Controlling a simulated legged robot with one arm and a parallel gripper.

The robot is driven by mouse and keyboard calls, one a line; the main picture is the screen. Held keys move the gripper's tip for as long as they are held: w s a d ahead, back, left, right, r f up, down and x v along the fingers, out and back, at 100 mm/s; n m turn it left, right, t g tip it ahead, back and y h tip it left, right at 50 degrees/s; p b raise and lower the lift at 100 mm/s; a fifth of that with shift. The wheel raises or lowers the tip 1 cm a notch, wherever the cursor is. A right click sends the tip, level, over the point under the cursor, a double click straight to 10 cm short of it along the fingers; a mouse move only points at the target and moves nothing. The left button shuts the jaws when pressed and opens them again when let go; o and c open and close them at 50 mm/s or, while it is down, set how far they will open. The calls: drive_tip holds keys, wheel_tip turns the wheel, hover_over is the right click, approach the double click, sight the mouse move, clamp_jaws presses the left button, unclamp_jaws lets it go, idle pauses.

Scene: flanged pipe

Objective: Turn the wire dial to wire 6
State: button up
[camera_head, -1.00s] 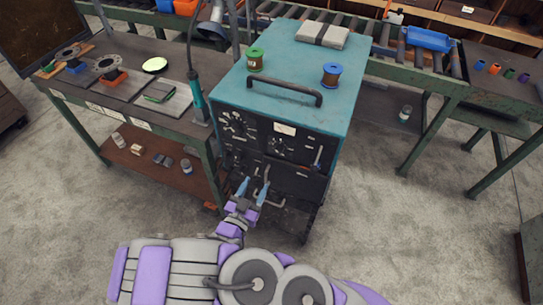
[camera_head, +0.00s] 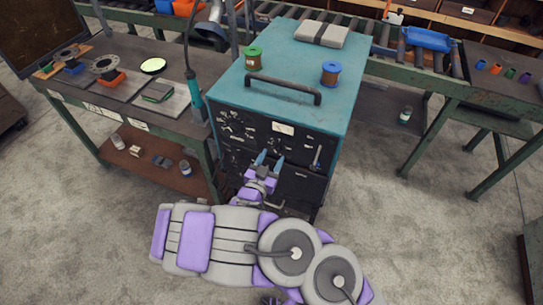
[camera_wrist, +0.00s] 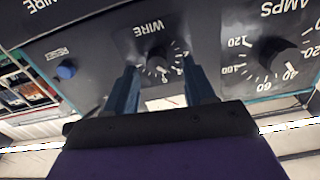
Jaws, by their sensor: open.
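The wire dial (camera_wrist: 158,62) is a small black knob on the dark panel of the teal welding machine (camera_head: 335,75). The word WIRE and the dial numbers appear upside down in the wrist view. The numbers are too small to read which one the knob points at. My gripper (camera_wrist: 159,68) is open, with one blue finger on each side of the knob in that view. Whether the fingers touch it I cannot tell. In the head view my gripper (camera_head: 270,160) is at the machine's front face, and its fingers hide much of the wire dial there.
The larger AMPS dial (camera_wrist: 288,60) is beside the wire dial. A blue button (camera_wrist: 66,69) is on the other side. A lever (camera_head: 317,158) sits on the front panel's right. A workbench (camera_head: 75,95) stands close at left.

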drive_tip(key=shift+w+d, duration=0.9)
drive_tip(key=shift+d, duration=0.05)
drive_tip(key=shift+w+a, duration=0.1)
drive_tip(key=shift+a, duration=0.75)
drive_tip(key=shift+d, duration=0.6)
drive_tip(key=c, duration=0.5)
drive_tip(key=shift+c, duration=0.8)
drive_tip(key=shift+a, duration=0.2)
clamp_jaws()
